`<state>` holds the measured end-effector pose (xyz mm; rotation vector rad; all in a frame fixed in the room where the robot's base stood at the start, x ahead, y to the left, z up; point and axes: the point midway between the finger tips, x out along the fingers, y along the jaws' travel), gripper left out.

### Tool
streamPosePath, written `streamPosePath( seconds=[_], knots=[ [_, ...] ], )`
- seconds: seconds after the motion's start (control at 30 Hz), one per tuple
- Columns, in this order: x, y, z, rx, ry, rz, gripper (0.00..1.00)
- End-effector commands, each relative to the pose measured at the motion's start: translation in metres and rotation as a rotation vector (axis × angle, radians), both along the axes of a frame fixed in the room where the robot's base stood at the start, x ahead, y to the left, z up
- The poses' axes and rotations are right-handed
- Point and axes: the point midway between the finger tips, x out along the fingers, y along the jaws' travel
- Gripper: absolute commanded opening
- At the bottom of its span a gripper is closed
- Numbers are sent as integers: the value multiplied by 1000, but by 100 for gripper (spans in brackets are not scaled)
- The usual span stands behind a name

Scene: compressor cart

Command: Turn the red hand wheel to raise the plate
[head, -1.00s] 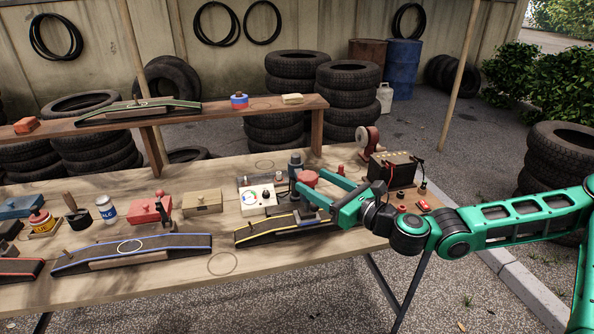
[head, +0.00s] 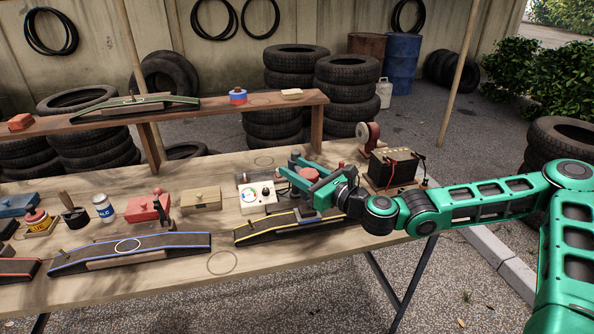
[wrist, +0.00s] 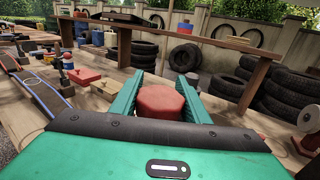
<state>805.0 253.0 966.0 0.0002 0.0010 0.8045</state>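The red hand wheel (head: 308,174) is near the back of the workbench, to the right of a white gauge box (head: 258,197). In the wrist view the wheel (wrist: 160,101) looks like a faceted red knob. My green gripper (head: 287,166) reaches in from the right, with one finger on each side of the wheel. In the wrist view the gripper (wrist: 159,76) has the wheel filling most of the gap between its fingers. Whether both fingers press on it is unclear. The plate cannot be made out; my gripper hides part of that area.
A black battery (head: 393,168) with cables stands just right of my gripper. A yellow-edged ramp (head: 265,231) lies below my gripper, and a blue-edged ramp (head: 190,241) lies farther left. A wooden box (head: 201,200) sits left of the gauge box. A raised shelf (head: 215,108) runs behind.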

Motion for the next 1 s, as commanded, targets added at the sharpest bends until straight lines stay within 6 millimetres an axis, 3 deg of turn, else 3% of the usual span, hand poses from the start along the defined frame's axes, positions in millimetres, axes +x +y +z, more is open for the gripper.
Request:
streamPosePath(
  seconds=[0.47, 1.0],
  knots=[
    [0, -2, 0, -3, 0, 58, 20],
    [-12, 5, 0, -4, -1, 464, 20]
  ],
)
